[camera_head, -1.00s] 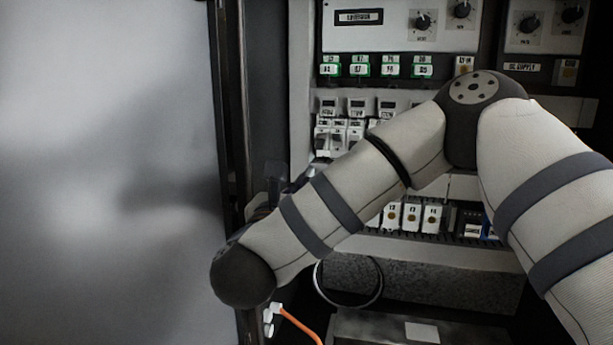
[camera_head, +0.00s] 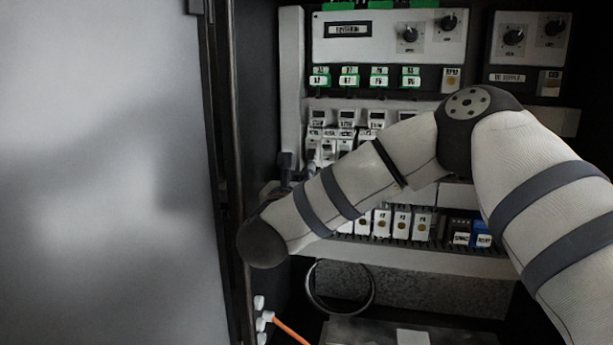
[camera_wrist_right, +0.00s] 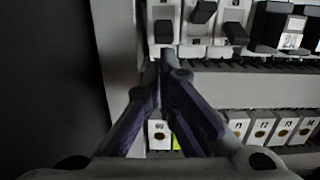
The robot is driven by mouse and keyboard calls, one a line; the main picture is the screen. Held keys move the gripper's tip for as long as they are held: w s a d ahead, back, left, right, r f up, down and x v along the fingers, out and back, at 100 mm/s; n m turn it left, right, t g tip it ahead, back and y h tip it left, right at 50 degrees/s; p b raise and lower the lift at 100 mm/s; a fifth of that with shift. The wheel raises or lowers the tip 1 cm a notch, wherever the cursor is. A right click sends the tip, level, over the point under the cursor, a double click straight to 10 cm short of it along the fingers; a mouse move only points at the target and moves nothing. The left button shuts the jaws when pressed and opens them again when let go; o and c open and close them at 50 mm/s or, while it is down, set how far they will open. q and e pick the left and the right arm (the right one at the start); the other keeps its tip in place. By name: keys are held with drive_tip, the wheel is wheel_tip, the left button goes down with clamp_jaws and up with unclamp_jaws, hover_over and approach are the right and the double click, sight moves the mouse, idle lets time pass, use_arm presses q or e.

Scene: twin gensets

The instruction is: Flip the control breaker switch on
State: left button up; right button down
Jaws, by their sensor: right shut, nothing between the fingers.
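A row of white breakers with dark toggles runs across the top of the right wrist view; the leftmost breaker (camera_wrist_right: 164,28) stands just above my fingertips. I cannot read which one is the control breaker. In the head view the breaker row (camera_head: 328,145) is partly covered by my right arm. My right gripper (camera_wrist_right: 167,62) is shut and empty, its fingertips close together just below the leftmost breaker; I cannot tell whether they touch it. My left gripper is not in view.
White labelled modules (camera_head: 400,222) sit on a lower rail. Above are green-framed terminals (camera_head: 380,77) and a knob panel (camera_head: 385,38). A grey door panel (camera_head: 110,170) stands at left.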

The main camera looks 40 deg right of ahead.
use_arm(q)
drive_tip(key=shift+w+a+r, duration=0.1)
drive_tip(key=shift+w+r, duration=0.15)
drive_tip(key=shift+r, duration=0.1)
use_arm(e)
drive_tip(key=shift+s+a+r+g, duration=0.1)
drive_tip(key=shift+s+r+g, duration=0.05)
drive_tip(key=shift+r+g, duration=0.15)
use_arm(q)
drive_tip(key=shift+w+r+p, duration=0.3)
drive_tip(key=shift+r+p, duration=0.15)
drive_tip(key=shift+p, duration=0.25)
use_arm(e)
drive_tip(key=shift+s+a+r+g+y, duration=0.15)
drive_tip(key=shift+g+y, duration=0.15)
drive_tip(key=shift+y, duration=0.2)
